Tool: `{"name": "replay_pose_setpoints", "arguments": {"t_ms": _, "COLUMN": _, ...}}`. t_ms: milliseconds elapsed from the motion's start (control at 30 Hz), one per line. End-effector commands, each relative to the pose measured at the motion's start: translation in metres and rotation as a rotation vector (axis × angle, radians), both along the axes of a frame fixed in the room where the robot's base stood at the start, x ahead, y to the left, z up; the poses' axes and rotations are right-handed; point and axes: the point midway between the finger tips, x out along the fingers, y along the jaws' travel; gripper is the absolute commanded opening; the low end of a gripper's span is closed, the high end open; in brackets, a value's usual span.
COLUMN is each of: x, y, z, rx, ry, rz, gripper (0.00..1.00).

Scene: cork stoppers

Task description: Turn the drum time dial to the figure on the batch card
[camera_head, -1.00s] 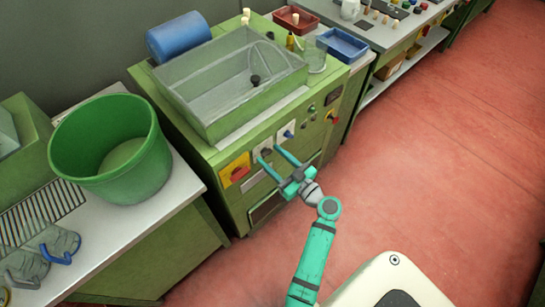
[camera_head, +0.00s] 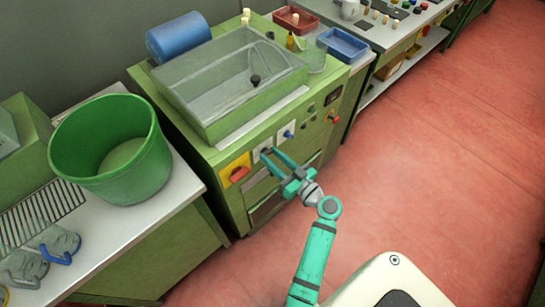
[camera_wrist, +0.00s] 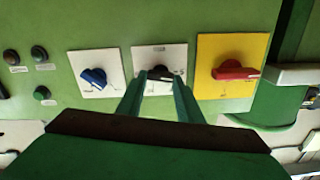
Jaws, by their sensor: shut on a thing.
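The middle dial in the wrist view is a black knob (camera_wrist: 160,72) on a white plate (camera_wrist: 176,54) with small markings. My gripper (camera_wrist: 161,80) is shut on this black knob, with one finger on each side. In the head view my gripper (camera_head: 270,154) reaches the front panel of the green machine (camera_head: 222,157), and the knob is hidden by the fingers there. The dial figures are too small to read. I cannot pick out a batch card in either view.
A blue knob (camera_wrist: 95,78) on a white plate and a red switch (camera_wrist: 236,71) on a yellow plate flank the dial closely. A clear-sided tank (camera_head: 215,85) tops the machine. A green bucket (camera_head: 110,150) stands at left. The red floor (camera_head: 440,170) is open.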

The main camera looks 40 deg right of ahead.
Motion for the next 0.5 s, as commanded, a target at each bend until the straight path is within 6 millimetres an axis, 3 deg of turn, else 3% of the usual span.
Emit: {"name": "replay_pose_setpoints", "arguments": {"t_ms": 500, "x": 0.0003, "y": -0.0021, "z": -0.0014, "rx": 0.475, "ry": 0.038, "rz": 0.000, "gripper": 0.10}}
